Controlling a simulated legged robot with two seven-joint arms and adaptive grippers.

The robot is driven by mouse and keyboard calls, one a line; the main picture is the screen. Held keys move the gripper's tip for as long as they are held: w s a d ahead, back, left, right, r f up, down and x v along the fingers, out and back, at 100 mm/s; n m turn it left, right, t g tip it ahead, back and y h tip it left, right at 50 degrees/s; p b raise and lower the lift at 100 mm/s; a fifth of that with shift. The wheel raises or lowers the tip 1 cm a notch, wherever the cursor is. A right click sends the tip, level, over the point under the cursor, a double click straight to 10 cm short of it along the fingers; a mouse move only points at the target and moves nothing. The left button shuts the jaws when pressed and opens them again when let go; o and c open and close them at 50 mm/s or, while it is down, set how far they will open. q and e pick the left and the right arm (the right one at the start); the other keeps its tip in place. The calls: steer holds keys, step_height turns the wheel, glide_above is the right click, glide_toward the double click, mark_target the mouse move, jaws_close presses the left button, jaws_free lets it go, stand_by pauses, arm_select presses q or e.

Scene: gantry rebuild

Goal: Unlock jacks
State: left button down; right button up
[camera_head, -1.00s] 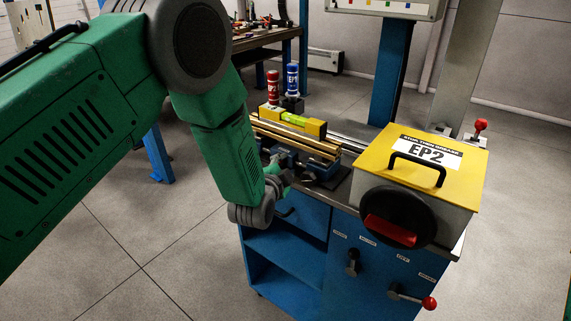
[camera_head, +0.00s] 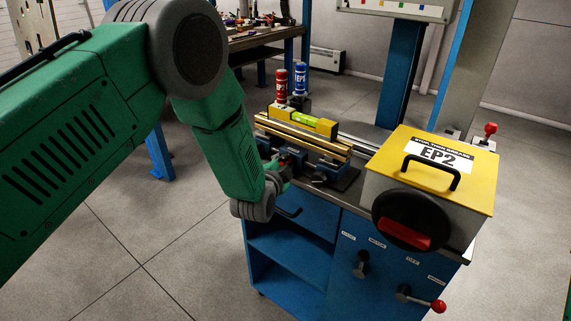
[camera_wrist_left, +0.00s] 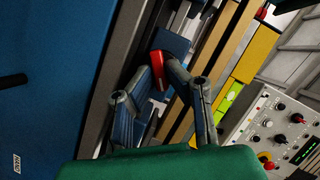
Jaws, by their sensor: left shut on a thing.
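My left gripper (camera_head: 281,169) is at the front left edge of the cart top, beside the blue jacks (camera_head: 322,171) under the brass-coloured rails (camera_head: 300,140). In the left wrist view its fingers (camera_wrist_left: 161,75) are shut on a small red lever (camera_wrist_left: 156,69) next to a blue jack body (camera_wrist_left: 173,43). The arm and fingers hide part of the near jack in the head view. The lever's exact locked or unlocked state is hard to tell. My right gripper is out of view.
Red (camera_head: 281,86) and blue (camera_head: 300,79) cans stand behind. The yellow-topped EP2 box (camera_head: 428,165) stands at right on the blue cart (camera_head: 295,250). Grey floor is open at left.

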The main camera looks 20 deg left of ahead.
arm_select(q)
steer(key=shift+d+r, duration=0.1)
steer(key=shift+d, duration=0.05)
steer(key=shift+h, duration=0.3)
steer(key=shift+r+n, duration=0.1)
steer(key=shift+n, duration=0.4)
steer(key=n, duration=0.1)
steer(key=n+g+h+p, duration=0.1)
steer(key=shift+w+a+r+n, duration=0.15)
steer(key=shift+a+n, duration=0.1)
steer(key=shift+n, duration=0.15)
steer(key=shift+a+n+g+h, duration=0.1)
steer(key=shift+n+g+h, duration=0.4)
steer(key=shift+n+h, duration=0.35)
steer(key=shift+w+a+n+g+h+b, duration=0.15)
steer(key=shift+n+g+h+b, duration=0.3)
steer(key=shift+n, duration=0.6)
steer(key=shift+r, duration=0.15)
